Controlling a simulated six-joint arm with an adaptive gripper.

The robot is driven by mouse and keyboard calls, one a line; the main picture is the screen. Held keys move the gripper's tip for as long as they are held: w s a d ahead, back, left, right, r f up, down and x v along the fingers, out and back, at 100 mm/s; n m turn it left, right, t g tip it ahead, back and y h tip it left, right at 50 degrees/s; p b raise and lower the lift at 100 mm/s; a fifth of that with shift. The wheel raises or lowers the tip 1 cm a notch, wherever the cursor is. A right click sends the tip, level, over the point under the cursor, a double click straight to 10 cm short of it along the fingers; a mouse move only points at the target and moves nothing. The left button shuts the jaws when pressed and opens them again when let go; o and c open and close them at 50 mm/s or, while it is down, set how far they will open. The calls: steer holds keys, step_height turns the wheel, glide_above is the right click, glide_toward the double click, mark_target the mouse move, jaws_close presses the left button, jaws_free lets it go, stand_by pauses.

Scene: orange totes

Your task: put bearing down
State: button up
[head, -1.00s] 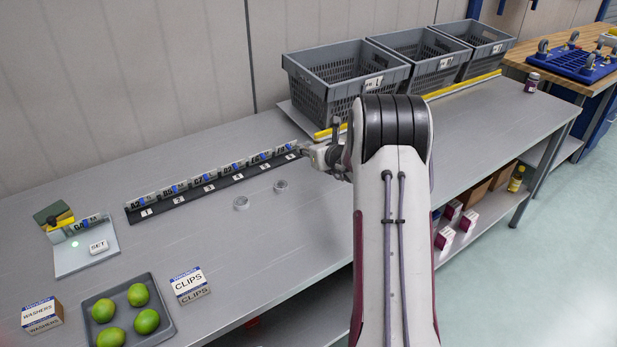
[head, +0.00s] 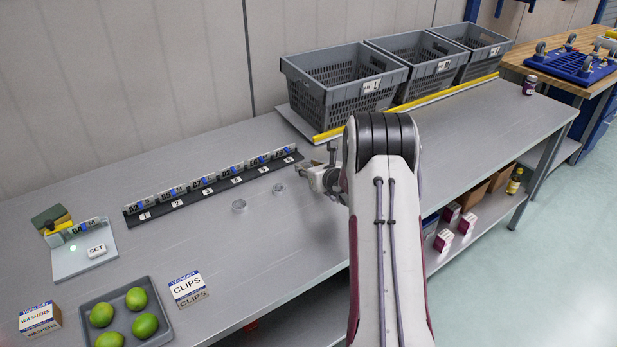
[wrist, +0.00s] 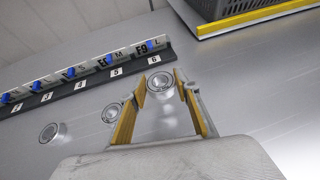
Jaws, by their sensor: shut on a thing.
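A metal ring bearing (wrist: 161,80) sits between the yellow-lined fingertips of my gripper (wrist: 161,88) in the wrist view. My gripper is shut on it. I cannot tell whether its underside touches the table. In the head view my gripper (head: 322,179) is over the grey table, right of the loose bearings; its fingertips and the held bearing are not clear there. Two other bearings lie flat on the table: a nearer one (head: 278,189), also in the wrist view (wrist: 112,112), and a farther one (head: 239,206), also in the wrist view (wrist: 50,132).
A black numbered rail (head: 215,193) with labelled blocks runs behind the bearings. Grey crates (head: 345,90) stand behind a yellow strip (head: 405,108) at the back. A device with a SET button (head: 84,262), a lime tray (head: 165,325) and boxes are at left.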

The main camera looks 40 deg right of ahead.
steer(key=shift+f, duration=1.85)
steer(key=shift+f, duration=0.1)
steer(key=o, duration=1.2)
steer(key=shift+o, duration=0.2)
steer(key=shift+v, duration=6.05)
